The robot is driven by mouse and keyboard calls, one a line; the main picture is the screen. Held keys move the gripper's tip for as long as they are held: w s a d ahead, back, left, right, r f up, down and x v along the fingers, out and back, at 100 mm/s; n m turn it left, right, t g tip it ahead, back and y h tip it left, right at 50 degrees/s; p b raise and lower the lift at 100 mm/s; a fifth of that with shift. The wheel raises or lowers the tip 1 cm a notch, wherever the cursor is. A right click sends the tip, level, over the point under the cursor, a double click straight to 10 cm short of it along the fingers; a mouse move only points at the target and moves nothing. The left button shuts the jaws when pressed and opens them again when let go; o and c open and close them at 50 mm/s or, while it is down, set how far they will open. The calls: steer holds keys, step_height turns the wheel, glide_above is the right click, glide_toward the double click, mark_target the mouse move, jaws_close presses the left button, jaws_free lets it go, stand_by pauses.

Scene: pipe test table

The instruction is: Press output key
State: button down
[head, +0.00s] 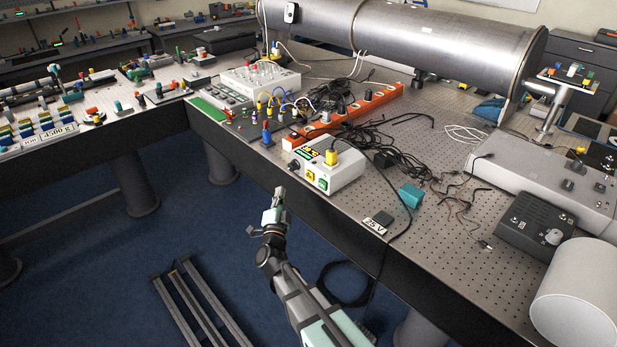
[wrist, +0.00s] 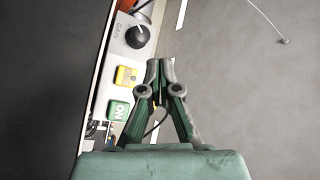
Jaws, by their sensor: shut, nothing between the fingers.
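A white box-shaped device (head: 345,168) stands at the front edge of the perforated table. Its front panel has a yellow key (head: 311,175) and a green key (head: 323,184). In the wrist view the yellow key (wrist: 125,76) has a dark mark too small to read, and the green key (wrist: 118,110) reads "ON". I cannot tell from the labels which is the output key. My gripper (head: 279,193) is shut and empty, in front of the panel beyond the table edge. In the wrist view its fingertips (wrist: 160,65) are right of the yellow key, apart from the panel.
A black knob (wrist: 137,37) marked "GAIN" sits beside the yellow key. A yellow plug (head: 331,157) with a black cable stands on the device. A "25 V" label (head: 374,226) lies to the right. A metal frame (head: 190,300) is on the floor; space before the panel is clear.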

steer(key=shift+w+d+b, duration=0.45)
steer(key=shift+w+d, duration=2.55)
steer(key=shift+d, duration=0.25)
steer(key=shift+w+d+b, duration=0.55)
steer(key=shift+d+b, duration=0.05)
steer(key=shift+b, duration=0.25)
steer(key=shift+s+a, duration=0.6)
steer(key=shift+a, duration=0.1)
stand_by(0.4)
steer(key=s+a, duration=0.3)
steer(key=shift+s+a, duration=0.2)
steer(key=shift+a, duration=0.05)
